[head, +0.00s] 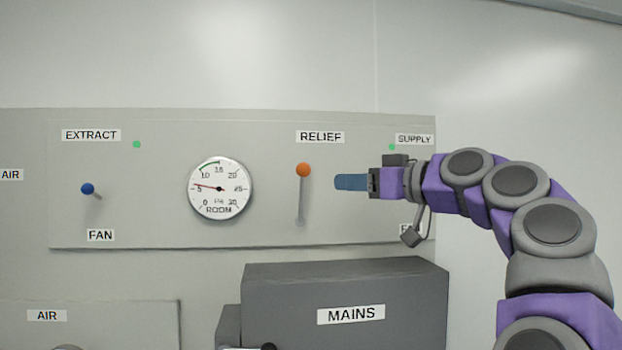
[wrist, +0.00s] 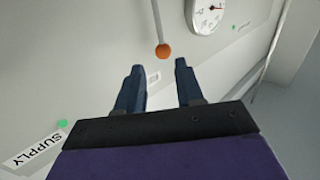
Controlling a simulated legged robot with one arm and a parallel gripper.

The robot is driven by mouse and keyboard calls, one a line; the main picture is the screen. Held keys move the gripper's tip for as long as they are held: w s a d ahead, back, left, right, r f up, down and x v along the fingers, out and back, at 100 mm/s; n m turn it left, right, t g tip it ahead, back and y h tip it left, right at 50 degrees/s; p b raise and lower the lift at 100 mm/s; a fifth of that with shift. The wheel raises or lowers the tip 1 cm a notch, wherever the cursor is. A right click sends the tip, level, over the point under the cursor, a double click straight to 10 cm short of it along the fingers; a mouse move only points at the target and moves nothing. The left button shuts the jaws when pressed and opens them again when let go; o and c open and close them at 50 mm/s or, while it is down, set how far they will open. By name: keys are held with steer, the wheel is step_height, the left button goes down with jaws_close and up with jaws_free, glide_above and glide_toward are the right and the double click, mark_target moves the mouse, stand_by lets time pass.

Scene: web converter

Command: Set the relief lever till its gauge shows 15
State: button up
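The relief lever has an orange knob (head: 303,170) on a grey shaft that runs down from it, under the RELIEF label (head: 320,137). The round ROOM gauge (head: 220,200) is left of it; its needle points left and slightly up, near 5. My gripper (head: 338,182) is right of the knob, apart from it, with blue fingers pointing left. In the wrist view my gripper (wrist: 159,65) is open and empty. The orange knob (wrist: 162,51) shows just beyond the gap between the fingertips, and part of the gauge (wrist: 207,12) is at the top.
A blue-knobbed FAN lever (head: 88,189) is at the panel's left. The SUPPLY label (head: 415,139) and a green dot (head: 392,147) are above my gripper; my arm hides the control there. A grey MAINS box (head: 345,285) juts out below the panel.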

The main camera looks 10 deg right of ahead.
mark_target(302, 194)
steer(key=p+x, duration=0.3)
steer(key=x, duration=0.8)
steer(key=shift+a, duration=0.15)
steer(key=shift+c, duration=0.4)
jaws_close()
